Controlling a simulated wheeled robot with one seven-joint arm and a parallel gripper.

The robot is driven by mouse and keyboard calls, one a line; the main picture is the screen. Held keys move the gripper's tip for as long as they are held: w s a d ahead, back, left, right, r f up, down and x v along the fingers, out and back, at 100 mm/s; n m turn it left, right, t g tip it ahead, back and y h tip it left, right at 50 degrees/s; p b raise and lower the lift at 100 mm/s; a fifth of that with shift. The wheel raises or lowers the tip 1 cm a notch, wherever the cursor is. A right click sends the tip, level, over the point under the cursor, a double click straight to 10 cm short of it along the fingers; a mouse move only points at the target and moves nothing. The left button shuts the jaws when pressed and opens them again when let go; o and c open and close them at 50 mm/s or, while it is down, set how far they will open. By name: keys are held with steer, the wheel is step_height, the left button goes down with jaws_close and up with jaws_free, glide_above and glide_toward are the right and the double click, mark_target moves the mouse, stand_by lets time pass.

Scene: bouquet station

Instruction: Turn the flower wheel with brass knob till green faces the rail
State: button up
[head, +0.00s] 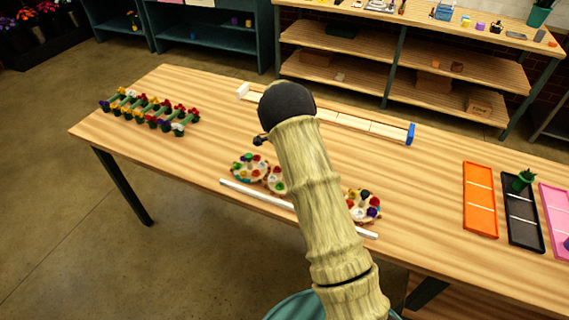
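Round flower wheels lie on the wooden table near its front edge. The left wheel (250,163) carries small red, green and white pieces. A second wheel (275,181) sits beside it, partly behind my arm. A third wheel (372,198) with red, purple, white and dark pieces shows right of my arm, also partly covered. A white rail (250,192) runs along the front edge before the wheels. I cannot make out a brass knob or which colour faces the rail. My bamboo-textured arm covers the middle, and I cannot identify my gripper.
A long pale track (365,125) with a blue end block (410,134) lies at the back. A rack of flowers (150,110) stands at the left. Orange (480,200), black (522,215) and pink (555,212) trays lie at the right. Table between rack and wheels is clear.

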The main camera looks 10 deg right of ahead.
steer(key=shift+w+a+r, duration=0.1)
steer(key=shift+w+r, duration=0.05)
stand_by(0.3)
steer(key=o, duration=1)
step_height(320, 180, up, 17)
steer(key=b, duration=0.3)
steer(key=shift+r, duration=0.1)
steer(key=s+f+n+t, duration=0.1)
steer(key=s+f+n, duration=0.1)
steer(key=s+n, duration=0.6)
steer(key=s+f+n+t, duration=0.1)
steer(key=s+n, duration=0.7)
steer(key=s, duration=1.4)
steer(key=shift+f+t, duration=0.3)
steer(key=shift+f, duration=0.3)
